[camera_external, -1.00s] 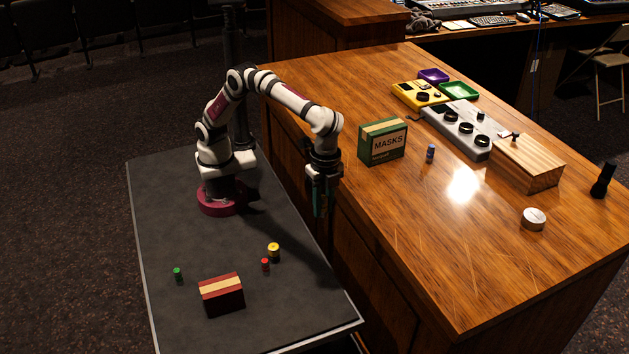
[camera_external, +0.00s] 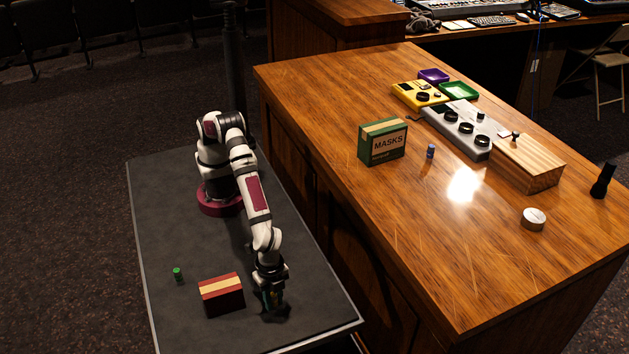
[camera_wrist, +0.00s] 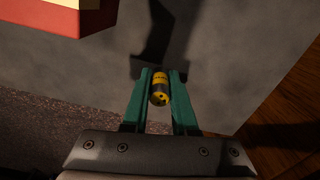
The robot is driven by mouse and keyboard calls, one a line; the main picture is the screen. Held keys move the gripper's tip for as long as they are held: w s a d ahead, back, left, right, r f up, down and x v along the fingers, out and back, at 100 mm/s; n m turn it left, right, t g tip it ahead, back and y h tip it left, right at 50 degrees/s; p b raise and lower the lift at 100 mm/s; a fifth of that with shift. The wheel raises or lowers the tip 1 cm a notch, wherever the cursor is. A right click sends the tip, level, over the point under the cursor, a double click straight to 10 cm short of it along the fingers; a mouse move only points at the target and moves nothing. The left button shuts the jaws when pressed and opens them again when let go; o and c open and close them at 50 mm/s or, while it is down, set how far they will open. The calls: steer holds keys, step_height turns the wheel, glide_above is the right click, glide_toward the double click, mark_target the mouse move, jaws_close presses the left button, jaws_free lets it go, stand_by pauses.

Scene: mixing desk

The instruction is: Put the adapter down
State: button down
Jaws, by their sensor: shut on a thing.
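The adapter (camera_wrist: 160,88) is a small yellow and black cylinder in the wrist view. It sits between the two green fingers of my gripper (camera_wrist: 161,76), which is shut on it. In the external view my gripper (camera_external: 272,301) is low over the dark mat (camera_external: 185,225), right of the red box. The adapter cannot be made out there. Whether its underside touches the mat cannot be told.
A red box (camera_external: 222,297) with a cream band is close to my gripper's left. A small green cylinder (camera_external: 178,274) stands farther left. The wooden desk (camera_external: 430,240) rises beyond the mat's right edge, bearing a green MASKS box (camera_external: 382,143) and a grey panel (camera_external: 465,128).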

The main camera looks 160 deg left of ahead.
mark_target(273, 294)
steer(key=shift+f, duration=0.65)
steer(key=c, duration=0.7)
jaws_free()
steer(key=shift+f, duration=0.1)
step_height(273, 294, up, 12)
steer(key=shift+r, duration=0.15)
steer(key=s+r+m, duration=0.2)
steer(key=s+r, duration=0.2)
steer(key=s, duration=0.4)
steer(key=s+a+r+m+y, duration=0.1)
steer(key=s+r, duration=0.3)
steer(key=s, duration=0.3)
steer(key=s+r+m, duration=0.2)
steer(key=s+r, duration=0.2)
steer(key=s, duration=0.4)
steer(key=s+a+f+m, duration=0.1)
steer(key=s+f+m, duration=0.1)
steer(key=s, duration=1.1)
steer(key=shift+f+m+y, duration=0.4)
steer(key=shift+f, duration=0.05)
